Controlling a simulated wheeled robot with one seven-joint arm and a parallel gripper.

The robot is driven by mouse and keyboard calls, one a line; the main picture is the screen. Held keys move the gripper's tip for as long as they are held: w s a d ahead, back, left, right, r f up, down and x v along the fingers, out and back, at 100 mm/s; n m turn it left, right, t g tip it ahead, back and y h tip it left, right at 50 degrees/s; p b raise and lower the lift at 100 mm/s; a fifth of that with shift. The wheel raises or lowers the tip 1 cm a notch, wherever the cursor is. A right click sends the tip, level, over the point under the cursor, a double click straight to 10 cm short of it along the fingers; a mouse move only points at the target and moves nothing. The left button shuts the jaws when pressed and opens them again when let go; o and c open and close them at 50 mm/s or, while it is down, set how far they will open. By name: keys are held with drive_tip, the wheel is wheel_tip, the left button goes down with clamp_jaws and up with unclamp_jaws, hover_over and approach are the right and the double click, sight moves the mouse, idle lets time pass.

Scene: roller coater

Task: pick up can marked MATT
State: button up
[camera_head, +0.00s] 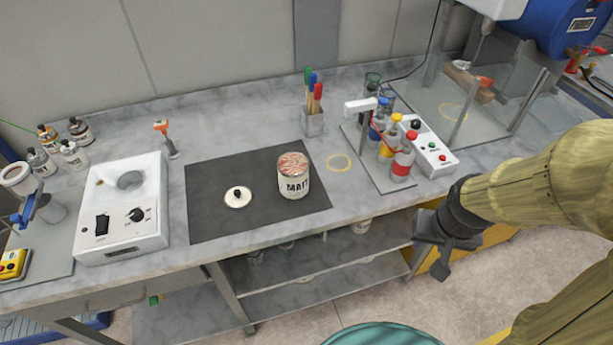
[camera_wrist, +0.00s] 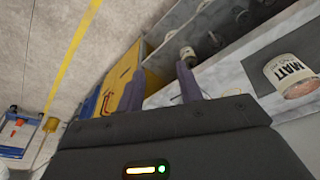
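The can marked MATT (camera_head: 293,183) stands upright on the dark mat (camera_head: 217,222) on the bench. It is cream with black letters and a reddish, streaked top.
A white lid with a black knob (camera_head: 238,198) lies left of the can. A brush holder (camera_head: 313,124) stands behind. Bottles (camera_head: 402,160) and a control box (camera_head: 428,150) stand right. A white machine (camera_head: 124,210) stands left. Shelves (camera_head: 300,275) lie under the bench.

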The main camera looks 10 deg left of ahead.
drive_tip(key=o, duration=0.7)
drive_tip(key=shift+w+f, duration=0.15)
drive_tip(key=shift+w, duration=0.05)
drive_tip(key=shift+c, duration=0.2)
drive_tip(key=o, duration=0.7)
drive_tip(key=w+f, duration=0.1)
drive_tip(key=w+n+t+b, duration=0.1)
drive_tip(key=shift+w+f, duration=0.3)
drive_tip(key=shift+f, duration=0.05)
drive_tip(key=w+a+f+n+t+y+b, duration=0.3)
drive_tip(key=w+a+f+n+t, duration=0.25)
drive_tip(key=w, duration=0.45)
drive_tip(key=s+a+n+y+b, duration=0.1)
drive_tip(key=a+n+y+b, duration=0.3)
drive_tip(key=a+y, duration=0.8)
drive_tip(key=shift+s+a+r+n+t, duration=0.25)
drive_tip(key=shift+s+a+n+t, duration=0.15)
drive_tip(key=shift+a, duration=0.35)
drive_tip(key=shift+w, duration=0.1)
